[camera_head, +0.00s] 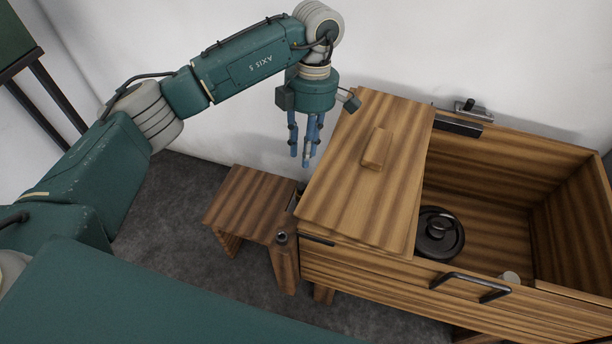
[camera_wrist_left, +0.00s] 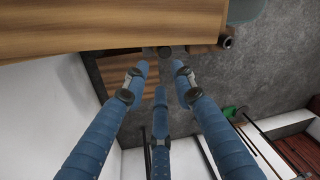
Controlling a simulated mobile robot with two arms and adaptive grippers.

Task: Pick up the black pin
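A dark round end (camera_wrist_left: 226,41) beside the box edge in the left wrist view looks like the same piece. I cannot tell for certain that it is the black pin. My left gripper (camera_head: 304,158) hangs fingers-down behind the post and above the small wooden table. Its three blue fingers (camera_wrist_left: 160,76) are spread apart with nothing between them. My right gripper is not in view.
The large wooden box (camera_head: 450,285) stands at right, with a wooden lid (camera_head: 345,200) over its left part. A black wheel (camera_head: 440,232) lies inside. A black handle (camera_head: 470,284) is on its front. The small wooden table (camera_head: 245,200) has a clear top.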

